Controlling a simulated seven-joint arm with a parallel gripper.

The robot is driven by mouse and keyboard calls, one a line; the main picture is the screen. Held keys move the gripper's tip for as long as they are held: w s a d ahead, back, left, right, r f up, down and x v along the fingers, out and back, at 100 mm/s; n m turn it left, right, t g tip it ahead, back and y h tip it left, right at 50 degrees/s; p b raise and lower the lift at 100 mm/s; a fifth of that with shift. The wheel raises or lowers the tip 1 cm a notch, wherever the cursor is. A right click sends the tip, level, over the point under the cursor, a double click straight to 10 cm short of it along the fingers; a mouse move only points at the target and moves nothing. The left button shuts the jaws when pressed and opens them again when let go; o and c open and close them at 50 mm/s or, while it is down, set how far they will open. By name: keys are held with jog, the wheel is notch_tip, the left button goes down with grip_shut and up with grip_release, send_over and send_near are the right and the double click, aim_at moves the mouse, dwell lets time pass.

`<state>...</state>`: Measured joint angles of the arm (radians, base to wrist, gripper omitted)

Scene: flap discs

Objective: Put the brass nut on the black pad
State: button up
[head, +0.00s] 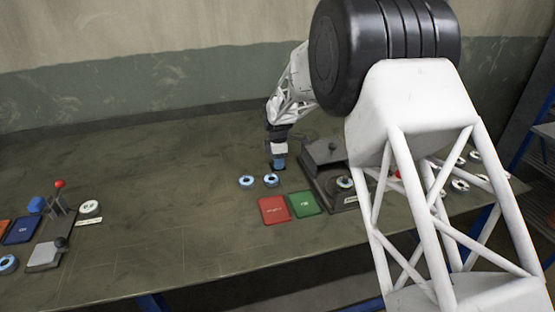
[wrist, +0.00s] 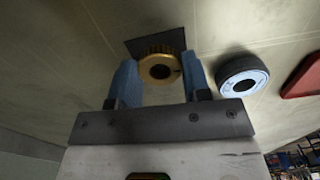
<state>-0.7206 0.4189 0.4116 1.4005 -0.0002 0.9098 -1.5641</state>
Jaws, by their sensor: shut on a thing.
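The brass nut (wrist: 158,69) is a ring with a ridged edge and a dark hole. My gripper (wrist: 159,66) has its two blue fingers on either side of it and is shut on it. The black pad (wrist: 146,43) is a dark square just beyond the nut in the wrist view; the nut covers part of it. I cannot tell whether the nut touches the pad. In the head view my gripper (head: 279,164) points down low over the table, behind the blue discs; nut and pad cannot be made out there.
A blue-faced flap disc (wrist: 243,76) lies close right of my gripper, with another disc (head: 246,181) near it. A red pad (head: 273,209) and green pad (head: 305,204) lie in front. A dark grey fixture (head: 325,154) stands to the right. The table's left middle is clear.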

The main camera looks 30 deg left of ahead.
jog(key=shift+f, duration=0.15)
jog(key=o, duration=1.1)
jog(key=shift+r, duration=3.5)
